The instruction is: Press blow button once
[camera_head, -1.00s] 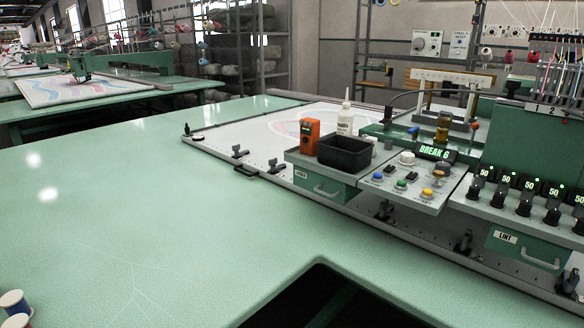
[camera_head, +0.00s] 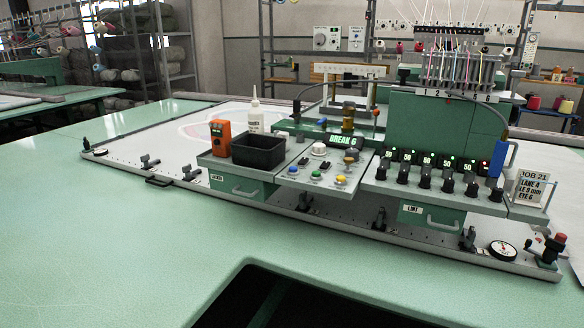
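The grey control panel (camera_head: 322,190) sits on the front of the gantry, right of the black bin. It carries a blue button (camera_head: 293,169), a green button (camera_head: 315,176) and a yellow button (camera_head: 341,182) along its front. Dark switches and a white knob (camera_head: 318,149) are behind them. Button labels are too small to read, so I cannot tell which is the blow button. A display (camera_head: 343,140) above the panel reads BREAK 6 in green. Neither of my grippers is in view.
A black bin (camera_head: 258,152), orange device (camera_head: 220,138) and white bottle (camera_head: 255,118) stand left of the panel. Right are black knobs (camera_head: 425,177) under small displays, one lit red, and a JOB 21 card (camera_head: 530,188). The green table (camera_head: 90,240) is clear in front, with a dark cutout (camera_head: 290,300).

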